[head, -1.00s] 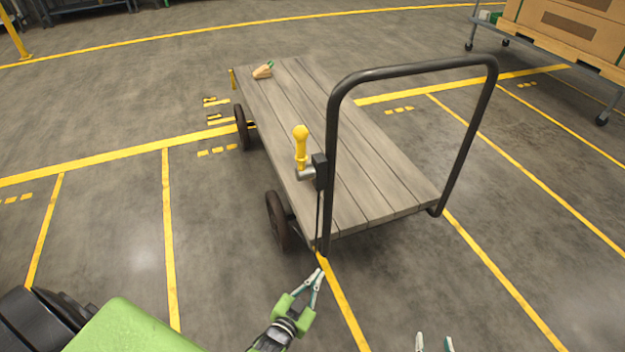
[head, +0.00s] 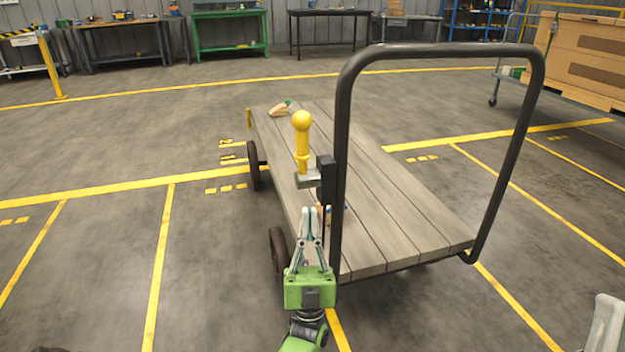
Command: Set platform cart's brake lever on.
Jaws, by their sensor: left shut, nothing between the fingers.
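The platform cart (head: 395,210) has a grey plank deck and a dark tubular push handle. Its brake lever (head: 302,145) has a yellow grip with a round knob and stands upright from a grey and black bracket (head: 327,178) on the handle's left post. My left gripper (head: 308,210), green with grey fingers, is shut and empty. In the picture it is just below the lever and bracket, left of the post; it does not appear to touch the lever. Only a pale finger of my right gripper (head: 606,325) shows at the lower right edge; the rest is out of view.
A small wooden item with a green end (head: 280,108) lies on the deck's far end. Another small item (head: 337,212) is partly hidden behind the post. A cart with cardboard boxes (head: 580,60) stands at the right. Floor left of the cart is clear.

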